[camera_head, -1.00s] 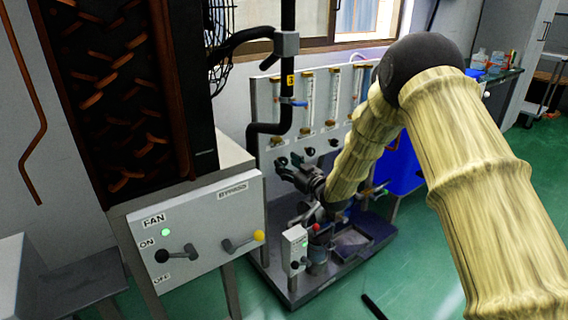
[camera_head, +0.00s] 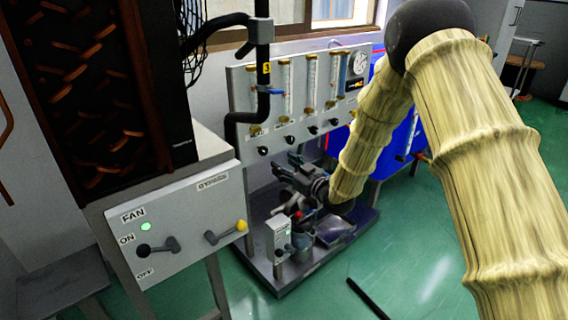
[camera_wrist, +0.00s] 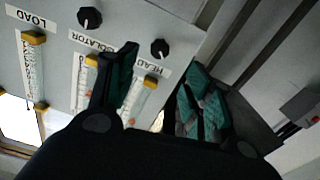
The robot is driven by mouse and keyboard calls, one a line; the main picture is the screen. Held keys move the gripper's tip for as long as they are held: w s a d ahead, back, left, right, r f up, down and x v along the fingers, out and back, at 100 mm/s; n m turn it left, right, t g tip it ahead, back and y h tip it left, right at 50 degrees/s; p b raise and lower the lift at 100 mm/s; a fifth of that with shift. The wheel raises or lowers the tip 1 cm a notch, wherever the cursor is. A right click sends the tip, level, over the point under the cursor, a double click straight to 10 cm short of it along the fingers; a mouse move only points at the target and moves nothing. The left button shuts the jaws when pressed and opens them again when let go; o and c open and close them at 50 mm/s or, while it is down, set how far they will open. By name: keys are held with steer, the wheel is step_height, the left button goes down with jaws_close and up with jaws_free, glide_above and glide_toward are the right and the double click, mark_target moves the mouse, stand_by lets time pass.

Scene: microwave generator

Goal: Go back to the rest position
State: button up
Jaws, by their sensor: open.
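My gripper (camera_head: 292,180) is at the end of my tan-sleeved arm in the head view, in front of the flow-meter panel (camera_head: 300,72) and above the low grey platform. In the wrist view my gripper (camera_wrist: 160,85) shows two dark fingers with green pads, spread apart with nothing between them. Behind them the panel (camera_wrist: 130,28) appears with black knobs, yellow-capped tubes and labels such as LOAD and HEAD. Part of the panel is hidden by the fingers.
A FAN/BYPASS control box (camera_head: 185,228) with a lit green light and two levers stands at left. A blue container (camera_head: 402,140) is behind my arm. A small grey switch box (camera_head: 279,238) stands on the platform. Green floor (camera_head: 420,260) is open at right.

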steer(key=s+d+f+m+g+h, duration=0.35)
steer(key=s+f, duration=0.65)
steer(key=f, duration=0.4)
steer(key=s+d+f+m+g+h, duration=0.25)
steer(key=s+d+f, duration=0.25)
steer(key=s+f, duration=0.75)
steer(key=s+d+f+m+g+h, duration=0.15)
steer(key=s+f, duration=0.25)
steer(key=s, duration=0.5)
steer(key=s+d+f+g+h, duration=0.1)
steer(key=s+d+f+g, duration=0.2)
steer(key=s, duration=0.5)
steer(key=s+d+f+m+g+h, duration=0.1)
steer(key=s+f+g, duration=0.1)
steer(key=s+f, duration=0.55)
steer(key=s+d+r+g, duration=0.2)
steer(key=s+r, duration=0.1)
steer(key=s, duration=0.8)
step_height(320, 180, up, 28)
steer(key=h+p, duration=0.1)
steer(key=p, duration=2.8)
steer(key=shift+r+m, duration=0.25)
steer(key=shift+m, duration=0.1)
